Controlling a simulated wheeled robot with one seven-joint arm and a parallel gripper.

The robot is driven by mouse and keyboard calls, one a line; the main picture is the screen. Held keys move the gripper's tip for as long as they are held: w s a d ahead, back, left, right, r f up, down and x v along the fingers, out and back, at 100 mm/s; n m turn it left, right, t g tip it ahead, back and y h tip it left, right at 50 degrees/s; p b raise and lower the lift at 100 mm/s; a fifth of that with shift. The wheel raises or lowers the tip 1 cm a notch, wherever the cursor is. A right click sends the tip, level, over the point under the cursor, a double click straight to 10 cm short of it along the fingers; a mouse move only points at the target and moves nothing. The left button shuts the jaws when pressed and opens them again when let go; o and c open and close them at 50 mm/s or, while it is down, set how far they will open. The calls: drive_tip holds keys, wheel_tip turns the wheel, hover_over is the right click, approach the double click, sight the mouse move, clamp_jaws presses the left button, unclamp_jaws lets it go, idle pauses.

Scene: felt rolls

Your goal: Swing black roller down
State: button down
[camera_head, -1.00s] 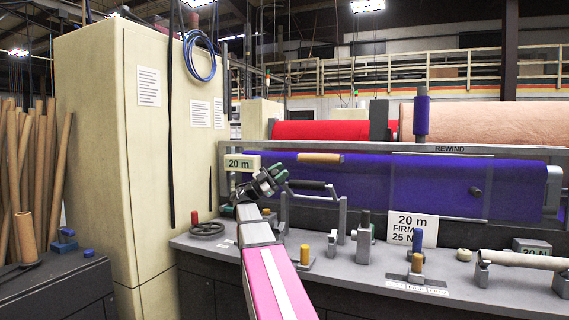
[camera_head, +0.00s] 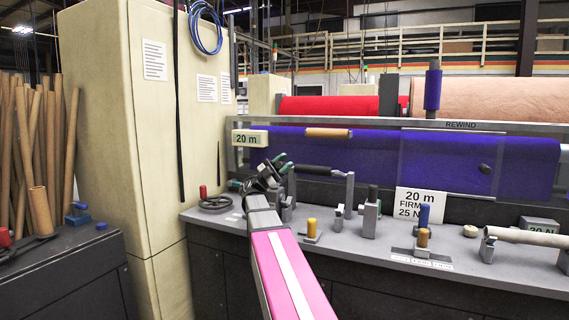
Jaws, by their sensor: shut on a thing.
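The black roller (camera_head: 314,170) is a short dark bar lying nearly level in front of the purple felt. Its right end meets a grey bracket (camera_head: 349,190) standing on the bench. My gripper (camera_head: 279,166), dark with green fingertips, is at the roller's left end and shut on it. The fingers and wrist hide the exact contact and part of the left support.
A tall cream cabinet (camera_head: 150,130) stands left. Purple felt (camera_head: 450,160) stretches behind the roller.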

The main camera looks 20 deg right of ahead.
drive_tip(key=c, duration=0.8)
unclamp_jaws()
drive_tip(key=shift+w, duration=0.1)
drive_tip(key=shift+w+a+f, duration=0.1)
drive_tip(key=shift+a+f, duration=0.15)
drive_tip(key=w+a, duration=0.2)
drive_tip(key=a, duration=0.1)
drive_tip(key=w+a, duration=0.2)
drive_tip(key=a, duration=0.2)
drive_tip(key=w+a, duration=0.2)
drive_tip(key=a, duration=0.1)
drive_tip(key=shift+w+a+f, duration=0.15)
drive_tip(key=shift+w+a, duration=0.05)
drive_tip(key=shift+a, duration=0.1)
